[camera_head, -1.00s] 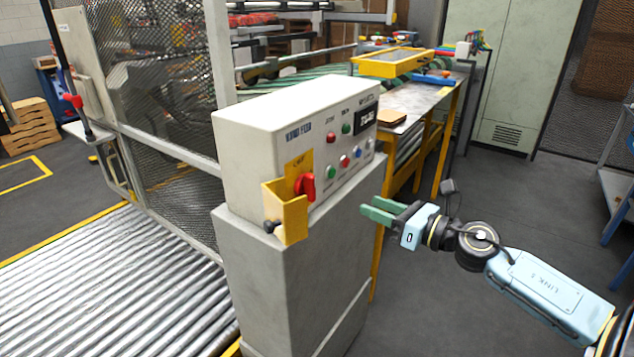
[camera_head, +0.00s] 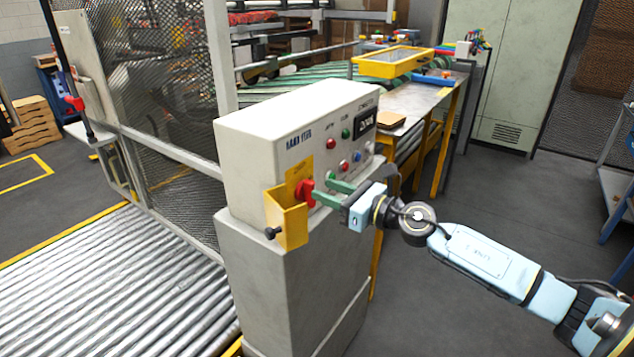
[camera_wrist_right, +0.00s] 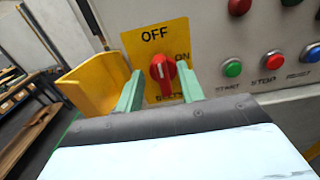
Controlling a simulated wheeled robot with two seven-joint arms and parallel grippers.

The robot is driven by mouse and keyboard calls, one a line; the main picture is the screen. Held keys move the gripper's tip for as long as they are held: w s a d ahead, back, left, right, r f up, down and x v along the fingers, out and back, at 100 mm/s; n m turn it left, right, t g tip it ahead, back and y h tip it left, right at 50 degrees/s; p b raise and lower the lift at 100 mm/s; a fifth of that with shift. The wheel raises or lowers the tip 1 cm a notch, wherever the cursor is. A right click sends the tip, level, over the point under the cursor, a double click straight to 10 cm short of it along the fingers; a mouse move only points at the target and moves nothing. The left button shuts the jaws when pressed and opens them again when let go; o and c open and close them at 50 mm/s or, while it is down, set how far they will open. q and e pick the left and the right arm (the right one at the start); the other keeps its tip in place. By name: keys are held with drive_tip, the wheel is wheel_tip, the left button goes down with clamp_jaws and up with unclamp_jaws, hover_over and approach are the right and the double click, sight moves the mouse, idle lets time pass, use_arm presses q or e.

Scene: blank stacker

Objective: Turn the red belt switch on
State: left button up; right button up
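The red belt switch (camera_head: 306,193) is a rotary knob on a yellow plate on the front of the white control box (camera_head: 262,132). In the right wrist view the knob (camera_wrist_right: 162,68) stands roughly upright below the printed "OFF", with "ON" printed to its right. My right gripper (camera_head: 320,189) is open at the switch. In the right wrist view its two green fingers (camera_wrist_right: 158,88) lie on either side of the knob, with gaps visible; I cannot tell whether the tips reach past its face. My left gripper is out of view.
A yellow open guard (camera_head: 290,226) sticks out just left of the knob. Green, red and blue buttons (camera_wrist_right: 273,60) sit to its right. A grey pedestal (camera_head: 285,290) carries the box.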

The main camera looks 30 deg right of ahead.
sight(315, 186)
drive_tip(key=shift+p+x, duration=0.35)
drive_tip(key=shift+x, duration=1.45)
clamp_jaws()
